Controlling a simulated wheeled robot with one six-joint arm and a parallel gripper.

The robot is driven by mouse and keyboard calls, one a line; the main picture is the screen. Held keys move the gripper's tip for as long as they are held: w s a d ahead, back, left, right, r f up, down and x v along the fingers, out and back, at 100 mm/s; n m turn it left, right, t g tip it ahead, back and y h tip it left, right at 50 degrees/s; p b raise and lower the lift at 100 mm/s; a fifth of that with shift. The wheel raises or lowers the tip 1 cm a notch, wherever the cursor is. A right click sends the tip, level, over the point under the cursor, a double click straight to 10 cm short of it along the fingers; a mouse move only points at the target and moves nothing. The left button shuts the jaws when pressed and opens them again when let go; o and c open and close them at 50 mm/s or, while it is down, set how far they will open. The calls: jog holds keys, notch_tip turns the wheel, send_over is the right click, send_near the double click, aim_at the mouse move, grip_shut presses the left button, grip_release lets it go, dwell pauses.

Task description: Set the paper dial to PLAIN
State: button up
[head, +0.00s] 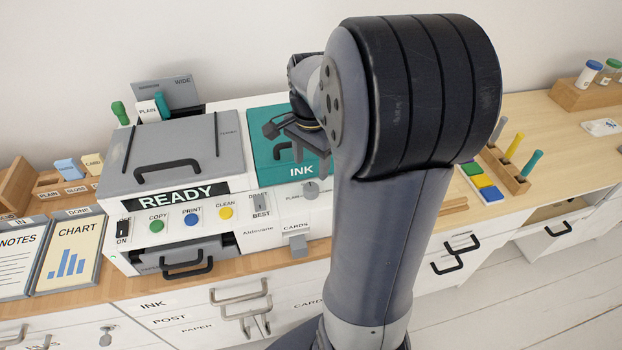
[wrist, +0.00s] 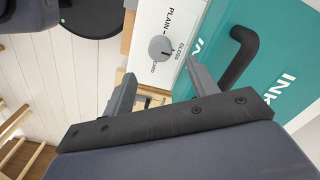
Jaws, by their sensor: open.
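The paper dial (wrist: 161,50) is a round grey knob on the white printer panel. It also shows in the head view (head: 311,190), below the teal INK lid. PLAIN, GLOSS and CARD are printed around it. Its short dark mark appears to face GLOSS, though it is small. My gripper (wrist: 160,77) is open and empty, its two fingers apart below the dial in the wrist view, with no visible contact. In the head view my gripper (head: 275,128) is over the INK lid, partly hidden by my arm.
The teal INK lid (head: 262,165) has a black handle (wrist: 238,58) close to the right finger in the wrist view. A DRAFT/BEST slider (head: 260,203), a CARDS slot piece (head: 298,245) and coloured buttons (head: 190,219) are nearby. Pens in a wooden holder (head: 505,170) stand right.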

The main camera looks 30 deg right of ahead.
aim_at(311, 187)
notch_tip(311, 187, down, 8)
jog(key=shift+r, duration=0.25)
jog(key=shift+c, duration=0.5)
jog(key=c, duration=0.9)
